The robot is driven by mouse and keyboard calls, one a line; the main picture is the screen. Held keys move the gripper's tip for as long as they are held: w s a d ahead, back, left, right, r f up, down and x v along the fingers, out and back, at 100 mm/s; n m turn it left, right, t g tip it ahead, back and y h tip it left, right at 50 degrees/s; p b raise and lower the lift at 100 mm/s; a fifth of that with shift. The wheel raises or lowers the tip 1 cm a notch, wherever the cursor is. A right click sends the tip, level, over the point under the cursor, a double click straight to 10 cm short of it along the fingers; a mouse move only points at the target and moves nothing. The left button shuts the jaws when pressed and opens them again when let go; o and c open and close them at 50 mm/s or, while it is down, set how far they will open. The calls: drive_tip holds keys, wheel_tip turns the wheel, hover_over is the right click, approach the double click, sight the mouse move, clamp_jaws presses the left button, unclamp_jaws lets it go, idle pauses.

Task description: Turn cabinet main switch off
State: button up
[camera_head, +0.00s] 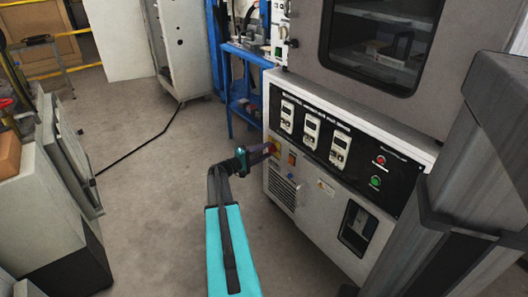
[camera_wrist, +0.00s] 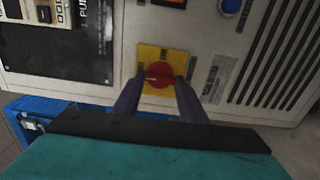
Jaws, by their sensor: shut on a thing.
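The cabinet (camera_head: 310,205) is a light grey unit with a black control panel, at the centre right of the head view. Its main switch is a red rotary knob on a yellow square plate (camera_wrist: 152,55), seen in the wrist view. The red knob (camera_wrist: 158,75) sits between my two dark fingers. My gripper (camera_wrist: 158,84) is shut on the knob, one finger on each side. A pale mark shows on the knob's left part. In the head view my gripper (camera_head: 266,151) reaches the cabinet's left front edge and mostly hides the switch.
A blue button (camera_wrist: 231,6) and a vent grille (camera_wrist: 285,50) are close by on the cabinet face. Red (camera_head: 380,160) and green (camera_head: 376,181) buttons are on the panel. A blue shelf (camera_head: 243,90) stands behind. A black cable crosses the open floor (camera_head: 150,210) at left.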

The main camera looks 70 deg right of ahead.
drive_tip(key=shift+w+d+r, duration=0.1)
drive_tip(key=shift+w, duration=0.1)
drive_tip(key=o, duration=1)
drive_tip(key=shift+c, duration=0.2)
drive_tip(key=shift+o, duration=0.5)
drive_tip(key=shift+s, duration=0.1)
drive_tip(key=p+v, duration=0.2)
drive_tip(key=v, duration=1.2)
drive_tip(key=shift+p, duration=0.4)
drive_tip(key=shift+s, duration=0.1)
